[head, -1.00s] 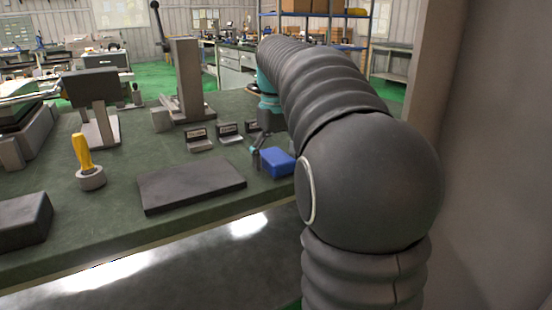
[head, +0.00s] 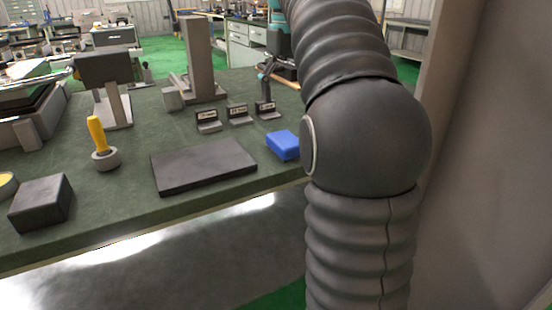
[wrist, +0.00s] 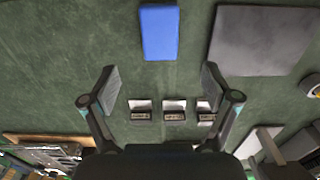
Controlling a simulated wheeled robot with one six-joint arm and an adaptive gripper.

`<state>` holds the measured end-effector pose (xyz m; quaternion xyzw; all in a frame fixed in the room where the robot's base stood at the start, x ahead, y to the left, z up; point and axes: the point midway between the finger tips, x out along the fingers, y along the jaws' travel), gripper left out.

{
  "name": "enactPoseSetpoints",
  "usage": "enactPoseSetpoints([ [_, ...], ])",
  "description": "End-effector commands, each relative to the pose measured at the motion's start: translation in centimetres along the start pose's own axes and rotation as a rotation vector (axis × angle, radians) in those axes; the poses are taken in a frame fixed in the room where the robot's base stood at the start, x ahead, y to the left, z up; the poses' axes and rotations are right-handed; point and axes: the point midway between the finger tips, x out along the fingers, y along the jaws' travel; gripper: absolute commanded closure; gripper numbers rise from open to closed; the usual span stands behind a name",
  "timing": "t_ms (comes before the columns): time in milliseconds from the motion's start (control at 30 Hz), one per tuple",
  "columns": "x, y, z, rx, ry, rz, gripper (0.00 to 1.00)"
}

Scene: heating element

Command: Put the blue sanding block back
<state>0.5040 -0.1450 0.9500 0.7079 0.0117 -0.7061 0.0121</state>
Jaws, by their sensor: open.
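The blue sanding block (head: 283,145) lies on the green bench top near its front edge, just left of my arm's elbow in the head view. It also shows at the top of the wrist view (wrist: 160,32). My gripper (wrist: 160,75) is open and empty, its two fingers spread wide above the bench. The block lies beyond the fingertips in the wrist view, not between them. Three small labelled stands (head: 238,115) stand in a row behind the block; their label text is too small to read. They also show between and below the fingers in the wrist view (wrist: 174,110).
A dark flat plate (head: 204,166) lies left of the block. Farther left are a yellow-handled tool in a round holder (head: 98,140) and a dark block (head: 41,203). A tall grey upright stand (head: 198,60) rises at the back. Bare bench surrounds the blue block.

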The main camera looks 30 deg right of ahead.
Motion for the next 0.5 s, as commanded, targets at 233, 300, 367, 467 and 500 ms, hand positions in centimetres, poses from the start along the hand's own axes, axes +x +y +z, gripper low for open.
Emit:
enactPoseSetpoints([
  [233, 1.2, -3.2, 2.5, 0.000, 0.068, 0.021, 0.13],
  [300, 2.3, -4.7, 3.9, 0.003, 0.104, 0.029, 0.13],
  [367, 3.3, -6.0, 5.2, 0.004, 0.139, 0.035, 0.13],
  [467, 5.5, -8.0, 7.4, 0.009, 0.197, 0.042, 0.13],
  [500, 6.4, -8.7, 8.4, 0.009, 0.220, 0.044, 0.13],
])
